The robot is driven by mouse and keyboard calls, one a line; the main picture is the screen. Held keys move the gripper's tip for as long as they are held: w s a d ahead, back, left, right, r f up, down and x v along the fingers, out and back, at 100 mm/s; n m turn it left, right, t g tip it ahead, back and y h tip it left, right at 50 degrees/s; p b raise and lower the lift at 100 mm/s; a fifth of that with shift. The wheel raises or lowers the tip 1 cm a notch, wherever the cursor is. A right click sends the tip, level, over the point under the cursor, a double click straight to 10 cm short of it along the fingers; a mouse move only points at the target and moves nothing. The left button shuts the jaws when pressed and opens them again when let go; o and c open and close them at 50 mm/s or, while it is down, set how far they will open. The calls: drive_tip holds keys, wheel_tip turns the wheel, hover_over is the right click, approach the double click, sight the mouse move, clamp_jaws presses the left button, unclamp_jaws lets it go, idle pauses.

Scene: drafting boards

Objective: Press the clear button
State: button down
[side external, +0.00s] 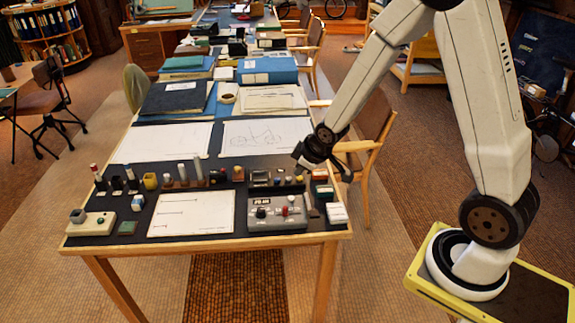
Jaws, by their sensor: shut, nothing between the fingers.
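A grey control box (278,213) sits at the front right of the near table. It has a dark display, a black knob (261,212), a red knob or button (285,211) and small pale controls. Its lettering is too small to read, so I cannot tell which control is the clear button. A beige box (92,223) at the front left carries a small green button (100,219) and a grey block. My gripper (316,165) is over the table's right side, behind and above the grey box. It is shut and empty, apart from the box; its fingertips are hard to make out.
A row of small bottles, markers and blocks stands behind the boxes. White sheets (192,213) lie on the table (240,237). Stacked binders and blue boxes (267,70) stand farther back. A wooden chair (372,135) is close to the right edge.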

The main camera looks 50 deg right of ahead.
sight(294, 199)
drive_tip(key=w+d+f+n+t, duration=0.3)
drive_tip(key=w+d+f+n, duration=0.1)
drive_tip(key=w+d+f, duration=0.3)
drive_tip(key=shift+w+d+f, duration=0.2)
drive_tip(key=shift+w+f, duration=0.1)
drive_tip(key=shift+f, duration=0.25)
drive_tip(key=shift+f, duration=4.35)
drive_tip(key=shift+f, duration=0.85)
drive_tip(key=shift+r, duration=0.85)
drive_tip(key=shift+r, duration=0.15)
